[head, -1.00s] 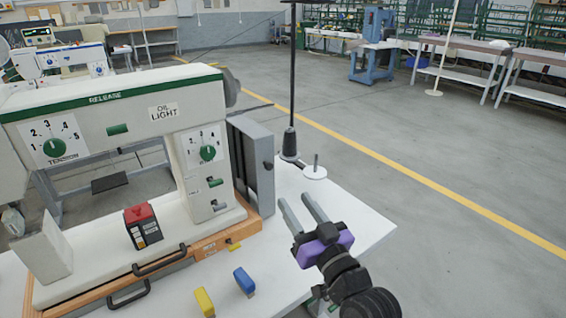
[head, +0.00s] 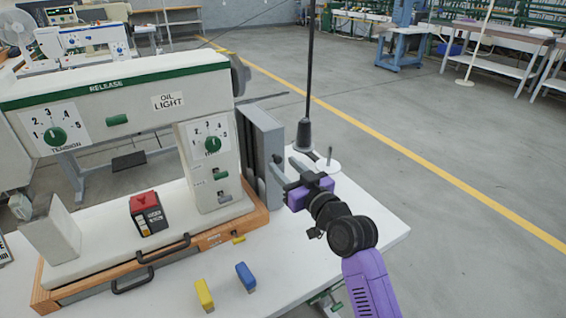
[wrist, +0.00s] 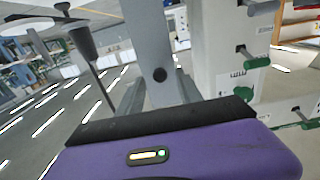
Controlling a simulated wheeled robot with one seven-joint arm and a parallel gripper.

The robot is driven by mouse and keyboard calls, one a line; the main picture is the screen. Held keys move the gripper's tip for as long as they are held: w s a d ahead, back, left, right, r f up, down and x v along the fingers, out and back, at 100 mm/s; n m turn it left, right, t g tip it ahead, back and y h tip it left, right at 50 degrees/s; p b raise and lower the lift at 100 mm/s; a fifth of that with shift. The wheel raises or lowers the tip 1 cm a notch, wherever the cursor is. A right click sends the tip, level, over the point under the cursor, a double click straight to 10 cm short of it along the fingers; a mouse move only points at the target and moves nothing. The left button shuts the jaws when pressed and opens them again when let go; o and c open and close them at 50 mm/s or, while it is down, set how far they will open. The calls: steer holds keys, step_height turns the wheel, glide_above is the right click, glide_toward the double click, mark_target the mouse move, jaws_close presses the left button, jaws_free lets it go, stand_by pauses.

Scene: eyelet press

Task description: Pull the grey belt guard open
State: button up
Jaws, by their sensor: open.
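The grey belt guard (head: 262,150) is an upright box at the right end of the white sewing machine, and it looks closed. Its small dark knob (head: 277,158) is on the right side. My gripper (head: 284,167) is open, with its fingers pointing at the guard close to the knob. In the wrist view the guard (wrist: 151,35) rises ahead of the purple gripper body, and the knob (wrist: 159,74) shows between the two grey fingers (wrist: 158,94). I cannot tell whether a finger touches the guard.
A black thread stand pole (head: 306,110) and a white spool disc (head: 328,165) stand just behind my gripper. A blue block (head: 245,276) and a yellow block (head: 204,293) are on the white table (head: 355,225). A red-topped box (head: 147,210) stands on the machine bed.

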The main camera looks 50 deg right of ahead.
steer(key=shift+x, duration=0.8)
jaws_close()
stand_by(0.9)
